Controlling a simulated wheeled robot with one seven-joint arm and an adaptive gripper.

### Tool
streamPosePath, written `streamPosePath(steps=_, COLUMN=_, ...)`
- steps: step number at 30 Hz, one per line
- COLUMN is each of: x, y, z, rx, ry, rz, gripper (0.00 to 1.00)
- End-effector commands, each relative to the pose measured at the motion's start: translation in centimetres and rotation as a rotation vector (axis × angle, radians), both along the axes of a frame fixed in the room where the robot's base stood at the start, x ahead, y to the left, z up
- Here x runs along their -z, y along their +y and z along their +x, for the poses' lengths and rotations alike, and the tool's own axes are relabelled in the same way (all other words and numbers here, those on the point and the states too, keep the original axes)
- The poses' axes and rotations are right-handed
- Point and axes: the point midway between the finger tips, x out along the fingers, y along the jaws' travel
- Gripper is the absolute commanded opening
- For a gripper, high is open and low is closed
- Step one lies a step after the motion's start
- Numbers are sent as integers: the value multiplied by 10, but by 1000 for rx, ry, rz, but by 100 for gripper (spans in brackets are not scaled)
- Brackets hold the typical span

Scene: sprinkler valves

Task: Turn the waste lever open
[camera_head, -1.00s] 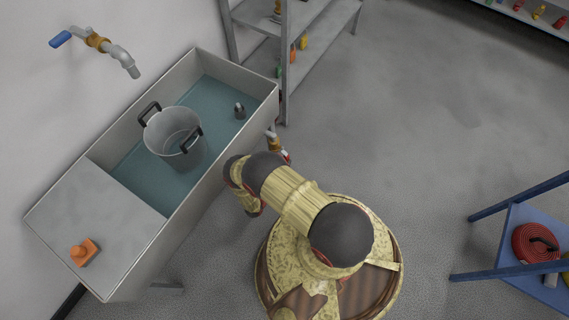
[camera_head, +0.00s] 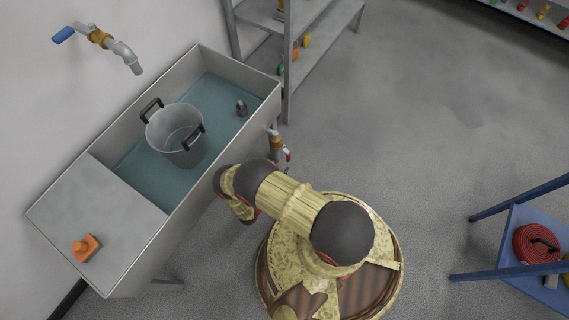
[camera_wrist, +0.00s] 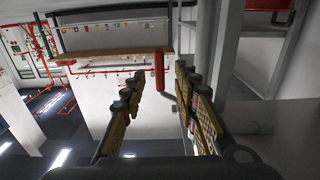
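The waste valve sticks out below the right end of the sink (camera_head: 154,257). It has a brass body (camera_head: 275,142) and a red lever (camera_head: 289,155). In the wrist view the red lever (camera_wrist: 158,69) hangs down, just ahead of and between the fingertips of my gripper (camera_wrist: 160,78). My gripper is open and holds nothing. Whether a finger touches the lever cannot be told. In the head view my arm reaches towards the sink's front side and hides the gripper.
A grey pot (camera_head: 177,138) stands in the water in the sink. A blue-handled tap (camera_head: 100,40) is on the wall above. A grey shelf (camera_head: 288,60) stands right of the sink. A blue rack (camera_head: 515,235) is far right. Open floor lies between.

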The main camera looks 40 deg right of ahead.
Motion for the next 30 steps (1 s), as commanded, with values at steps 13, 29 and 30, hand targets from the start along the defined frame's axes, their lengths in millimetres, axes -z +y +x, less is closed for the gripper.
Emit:
streamPosePath(steps=13, x=1, y=57, z=-21, rx=-1, ry=0, rz=-1, gripper=30)
streamPosePath(steps=29, x=1, y=62, z=-23, rx=1, ry=0, rz=-1, gripper=30)
streamPosePath(steps=30, x=1, y=62, z=-23, rx=1, ry=0, rz=-1, gripper=30)
